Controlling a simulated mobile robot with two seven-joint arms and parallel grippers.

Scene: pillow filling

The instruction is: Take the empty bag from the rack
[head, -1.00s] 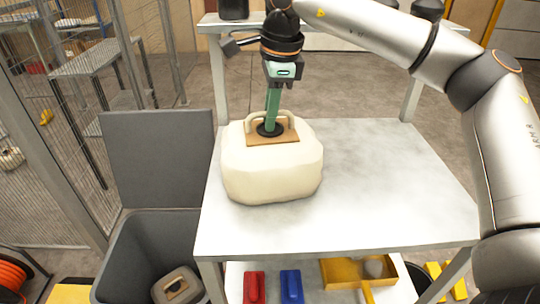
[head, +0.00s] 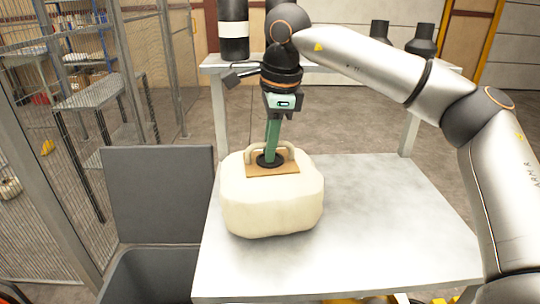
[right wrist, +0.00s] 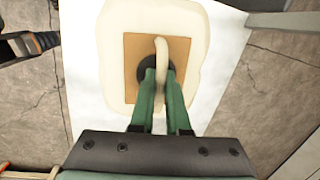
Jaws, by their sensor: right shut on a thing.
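A plump cream bag (head: 272,210) sits upright on the left part of the pale table (head: 390,230). It looks full rather than empty. A tan patch (head: 257,169) with a looped handle (head: 288,150) is on its top. My right gripper (head: 269,157) points down from above, shut on the handle. In the right wrist view the handle (right wrist: 161,48) runs between the green fingers (right wrist: 158,85), over the bag (right wrist: 196,50). My left gripper is not in view. No rack with an empty bag can be clearly made out.
A grey bin (head: 150,275) with its lid (head: 160,195) raised stands left of the table. A back shelf (head: 213,62) holds dark bottles (head: 233,35). Wire fencing (head: 75,130) is at the left. The table right of the bag is clear.

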